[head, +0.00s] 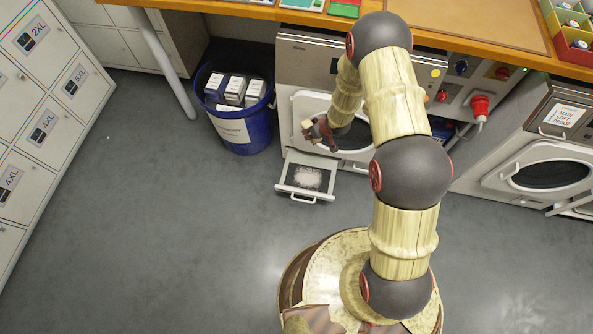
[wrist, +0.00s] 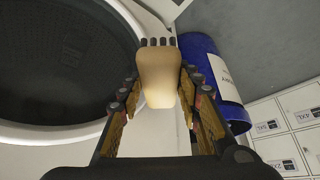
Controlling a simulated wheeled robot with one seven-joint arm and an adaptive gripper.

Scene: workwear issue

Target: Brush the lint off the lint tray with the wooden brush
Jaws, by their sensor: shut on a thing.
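The lint tray (head: 285,189) is a light drawer pulled out below the round door of the dryer. A patch of whitish lint (head: 308,177) lies on its dark bottom. My gripper (head: 318,131) is above and behind the tray, in front of the dryer door. It is shut on the wooden brush (head: 307,125). In the wrist view the brush (wrist: 158,78) is a tan block between the fingers of my gripper (wrist: 160,88), with dark bristles at its far end. The brush is apart from the lint in the head view. The lint tray is not seen in the wrist view.
A blue bin (head: 241,133) with boxes stands left of the tray. The dryer (head: 306,61) is under a wooden counter (head: 262,11). A second machine (head: 540,160) stands at right. Lockers (head: 42,100) line the left. The grey floor (head: 185,215) before the tray is clear.

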